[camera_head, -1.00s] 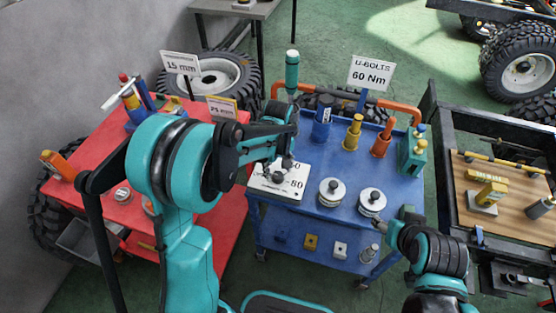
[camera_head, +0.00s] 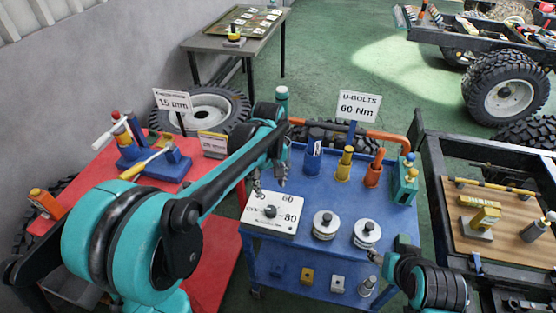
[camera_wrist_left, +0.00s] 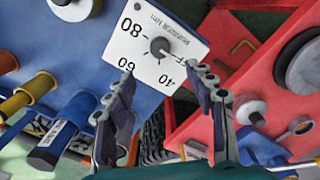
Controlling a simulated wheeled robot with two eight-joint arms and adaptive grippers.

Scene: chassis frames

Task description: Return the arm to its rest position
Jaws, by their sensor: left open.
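My left arm reaches in from the lower left of the head view, over the red cart. Its gripper (camera_head: 270,183) points down above the blue cart, by the back edge of a white dial plate (camera_head: 286,217). In the left wrist view the two fingers of the left gripper (camera_wrist_left: 160,73) stand apart with nothing between them, and the dial plate (camera_wrist_left: 185,22) lies beyond their tips. My right arm shows at the lower right of the head view. Its gripper (camera_head: 375,257) is small and partly hidden at the blue cart's right front edge.
The blue cart (camera_head: 330,195) carries two stacked metal discs, coloured sockets and a "U-BOLTS 60 Nm" sign (camera_head: 358,106). The red cart (camera_head: 95,165) holds a blue tool rack (camera_head: 152,160). A chassis frame (camera_head: 432,170) stands at right. Green floor lies open behind.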

